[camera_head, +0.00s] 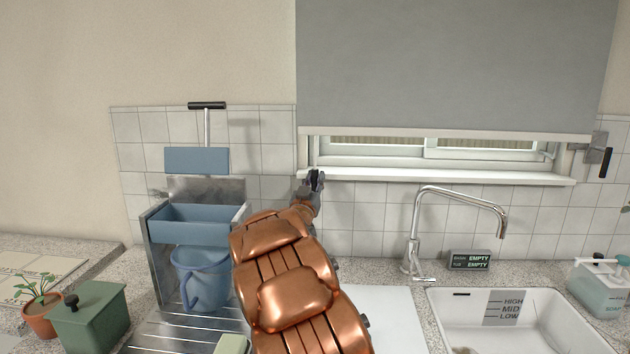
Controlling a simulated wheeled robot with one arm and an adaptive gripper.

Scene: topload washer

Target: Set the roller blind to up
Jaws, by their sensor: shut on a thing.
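The grey roller blind (455,65) hangs over the upper part of the window, with its pale bottom bar (440,133) a little above the sill. A strip of window shows below the bar. My gripper (316,178) is at the left end of the sill, below the bar's left end. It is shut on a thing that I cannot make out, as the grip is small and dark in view. A black handle (606,163) on a metal bracket (597,146) is on the wall right of the window.
A tall tap (455,192) and white sink (520,315) stand right of my arm. A blue bucket (202,276) and a metal stand with a blue trough (200,220) are on the left. A green box (96,318) and potted plant (40,318) sit at far left.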

